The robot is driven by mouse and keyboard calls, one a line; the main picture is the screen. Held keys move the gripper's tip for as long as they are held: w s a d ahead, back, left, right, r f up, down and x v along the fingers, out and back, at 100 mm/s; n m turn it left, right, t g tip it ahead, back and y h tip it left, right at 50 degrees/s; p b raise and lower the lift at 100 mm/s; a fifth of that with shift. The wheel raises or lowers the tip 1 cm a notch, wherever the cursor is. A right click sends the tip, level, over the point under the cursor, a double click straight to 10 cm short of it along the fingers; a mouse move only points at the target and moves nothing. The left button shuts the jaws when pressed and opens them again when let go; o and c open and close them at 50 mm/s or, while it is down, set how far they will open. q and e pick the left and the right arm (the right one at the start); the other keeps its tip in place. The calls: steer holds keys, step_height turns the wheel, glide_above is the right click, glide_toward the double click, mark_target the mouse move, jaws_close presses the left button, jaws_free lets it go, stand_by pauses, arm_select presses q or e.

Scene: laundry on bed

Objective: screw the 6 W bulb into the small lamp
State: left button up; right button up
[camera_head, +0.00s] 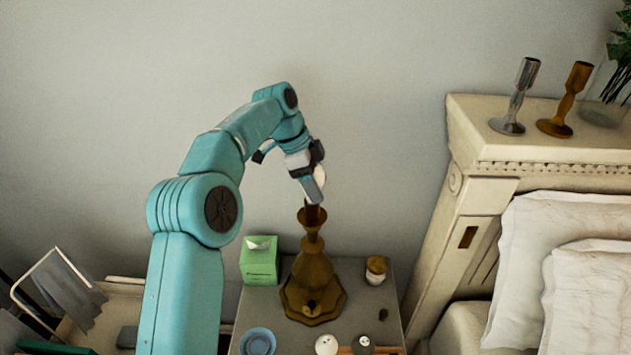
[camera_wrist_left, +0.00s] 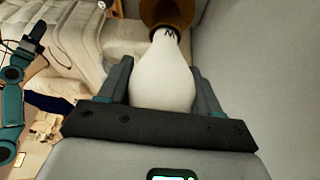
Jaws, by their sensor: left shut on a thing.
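My left gripper (camera_head: 314,190) is shut on a white bulb (camera_wrist_left: 163,75), which sits between its two fingers in the left wrist view (camera_wrist_left: 162,92). The bulb's narrow neck, with a dark mark on it, points to the brown flared top of the small lamp (camera_wrist_left: 168,12). The neck end meets or overlaps that top; I cannot tell how deep it sits. In the head view the brown lamp (camera_head: 313,278) stands upright on the nightstand, directly below my left gripper. My right gripper (camera_wrist_left: 36,36) shows small at the left wrist view's edge, its jaws unclear.
The nightstand (camera_head: 345,270) also holds a green tissue box (camera_head: 259,262), a small jar (camera_head: 376,270), a blue bowl (camera_head: 257,341) and small round items in front. The bed's headboard (camera_head: 470,190) stands to the right, with two candlesticks (camera_head: 515,100) (camera_head: 566,100) on top.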

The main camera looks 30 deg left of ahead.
arm_select(q)
steer(key=shift+m, duration=0.7)
steer(key=shift+s+d+m+g+h, duration=0.15)
steer(key=shift+m+g, duration=0.25)
steer(key=shift+m, duration=0.45)
steer(key=shift+a+m+g+h, duration=0.15)
steer(key=shift+m+g, duration=0.25)
steer(key=shift+m, duration=0.45)
steer(key=shift+d, duration=0.1)
steer(key=o, duration=0.9)
